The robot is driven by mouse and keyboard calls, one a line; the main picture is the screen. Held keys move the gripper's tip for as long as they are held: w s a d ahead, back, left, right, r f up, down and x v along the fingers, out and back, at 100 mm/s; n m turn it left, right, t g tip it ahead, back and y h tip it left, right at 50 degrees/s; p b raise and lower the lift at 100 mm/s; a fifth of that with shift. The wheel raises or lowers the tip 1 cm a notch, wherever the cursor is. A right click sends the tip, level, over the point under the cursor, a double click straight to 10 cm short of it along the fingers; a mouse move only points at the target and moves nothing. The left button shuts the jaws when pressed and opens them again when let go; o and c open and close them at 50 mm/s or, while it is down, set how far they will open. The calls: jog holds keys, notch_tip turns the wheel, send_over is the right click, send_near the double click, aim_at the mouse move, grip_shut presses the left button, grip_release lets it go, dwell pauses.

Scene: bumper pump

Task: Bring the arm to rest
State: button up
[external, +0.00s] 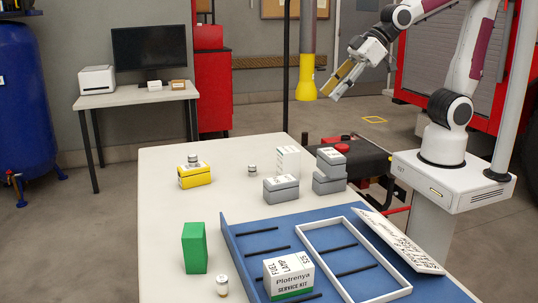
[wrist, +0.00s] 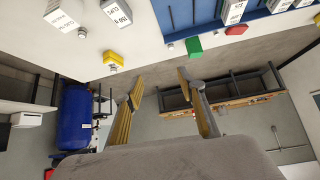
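My gripper (external: 331,93) is raised in the air beyond the far right part of the white table (external: 215,150), well above its top. In the wrist view my gripper (wrist: 160,75) has its two yellow-padded fingers spread apart with nothing between them. My arm reaches up from the white base at the right and bends over to the left. The wrist view looks tilted across the room, with the table edge along its top. No object touches the fingers.
On the table are a yellow box (external: 195,176) with a small jar on it, grey boxes (external: 281,189), a green block (external: 195,248), a blue tray (external: 232,246) with a white frame, and a service kit box (external: 289,276).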

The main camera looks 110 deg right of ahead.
jog(key=s+a+f+g, duration=0.1)
jog(key=s+a, duration=0.1)
jog(key=s, duration=0.7)
jog(key=s+a+n+g, duration=0.1)
jog(key=s+a, duration=0.1)
jog(key=s, duration=0.7)
jog(key=shift+s+a+f+g+y, duration=0.2)
jog(key=shift+s+f+g+y, duration=0.1)
jog(key=shift+f+g+y, duration=0.1)
